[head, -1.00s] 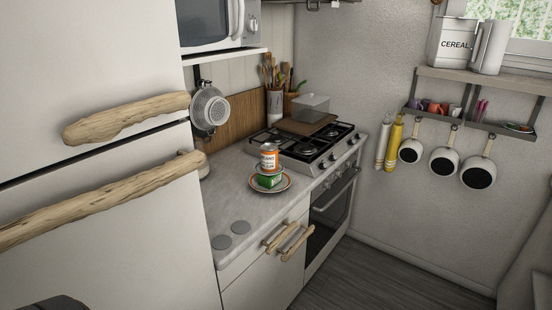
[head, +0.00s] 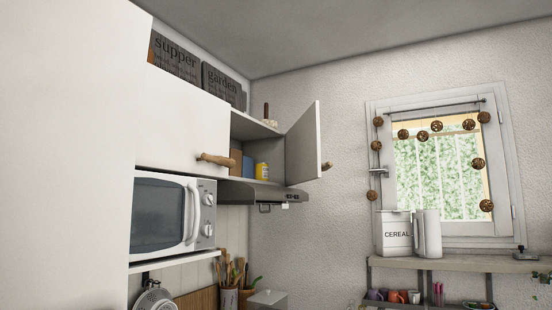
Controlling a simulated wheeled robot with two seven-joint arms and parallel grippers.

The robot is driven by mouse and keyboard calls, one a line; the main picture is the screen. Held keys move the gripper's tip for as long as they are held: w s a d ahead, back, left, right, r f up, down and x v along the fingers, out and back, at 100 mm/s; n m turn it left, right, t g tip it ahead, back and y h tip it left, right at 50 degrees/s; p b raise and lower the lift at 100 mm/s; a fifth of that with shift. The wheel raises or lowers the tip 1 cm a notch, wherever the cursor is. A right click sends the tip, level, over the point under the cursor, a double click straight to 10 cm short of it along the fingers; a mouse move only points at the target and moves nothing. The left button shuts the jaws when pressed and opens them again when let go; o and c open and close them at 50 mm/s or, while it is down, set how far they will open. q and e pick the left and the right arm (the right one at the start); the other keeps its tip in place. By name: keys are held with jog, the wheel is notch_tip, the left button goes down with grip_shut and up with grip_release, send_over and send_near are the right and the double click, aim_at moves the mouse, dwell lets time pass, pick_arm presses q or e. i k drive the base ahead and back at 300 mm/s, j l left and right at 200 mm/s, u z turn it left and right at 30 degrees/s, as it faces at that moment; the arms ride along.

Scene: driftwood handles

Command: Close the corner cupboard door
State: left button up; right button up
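The corner cupboard door (head: 303,143) is a white panel standing open in the head view, above the dark cooker hood. It swings out to the right of the open cupboard and has a driftwood handle (head: 327,166) on its outer face. Inside the cupboard (head: 250,128) I see a yellow container (head: 262,171) and brown and blue box-like items. Neither of my grippers shows in the view.
A closed white cupboard (head: 185,120) with a driftwood handle is left of the open one, over a microwave (head: 172,213). A tall white unit (head: 70,150) fills the left. The hood (head: 262,193) lies below the door. A shelf (head: 440,262) runs under the window at right.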

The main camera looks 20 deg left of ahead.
aim_at(302, 148)
jog(key=i+l+u, duration=0.15)
jog(key=i+u, duration=0.3)
jog(key=i+l+u, duration=0.4)
jog(key=k+j, duration=0.05)
jog(key=j, duration=0.05)
